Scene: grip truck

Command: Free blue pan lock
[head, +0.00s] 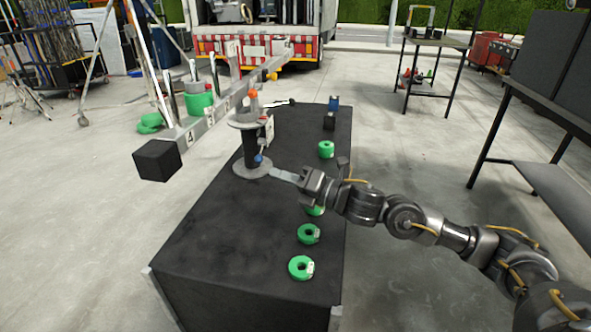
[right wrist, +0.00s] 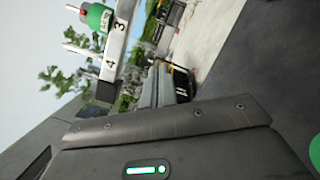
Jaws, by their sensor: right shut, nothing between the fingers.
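The blue pan lock (head: 259,159) is a small blue knob low on the dark post of the pan head (head: 251,148), just above its round grey base plate. The post stands on a black case and carries a long numbered beam (head: 212,117). My right gripper (head: 273,173) comes in from the right with its fingers shut and empty. Its tips are close to the base plate, just below and right of the blue knob. I cannot tell whether they touch anything. The knob is not seen in the right wrist view. My left gripper is not in view.
An orange knob (head: 253,95) sits higher on the head. Several green rings, one of them here (head: 301,267), lie along the right side of the black case (head: 225,245). A black block (head: 157,160) ends the beam; green weights (head: 200,103) stand on it.

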